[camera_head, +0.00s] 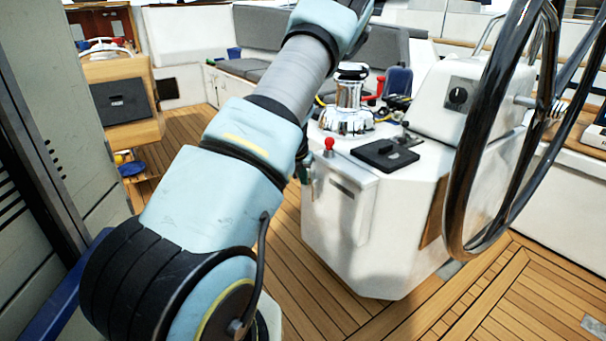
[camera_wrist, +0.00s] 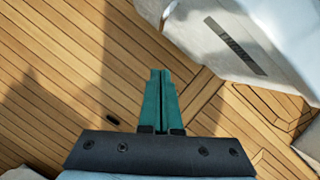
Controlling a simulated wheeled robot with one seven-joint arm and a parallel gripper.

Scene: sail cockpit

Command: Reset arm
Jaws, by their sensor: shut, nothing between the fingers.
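My gripper (camera_wrist: 160,88) shows in the wrist view with its two green fingers together, and nothing is between them. It points down over the wooden deck (camera_wrist: 60,80), apart from the white pedestal (camera_wrist: 235,35) at the upper right of that view. In the head view my arm rises from the lower left to the top middle.
In the head view, the white console (camera_head: 350,235) carries a chrome winch (camera_head: 349,100) and a red-knobbed lever (camera_head: 329,146). A large steering wheel (camera_head: 462,190) stands at the right. Grey cushioned seats (camera_head: 260,70) lie behind. Open teak deck (camera_head: 300,300) lies in front.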

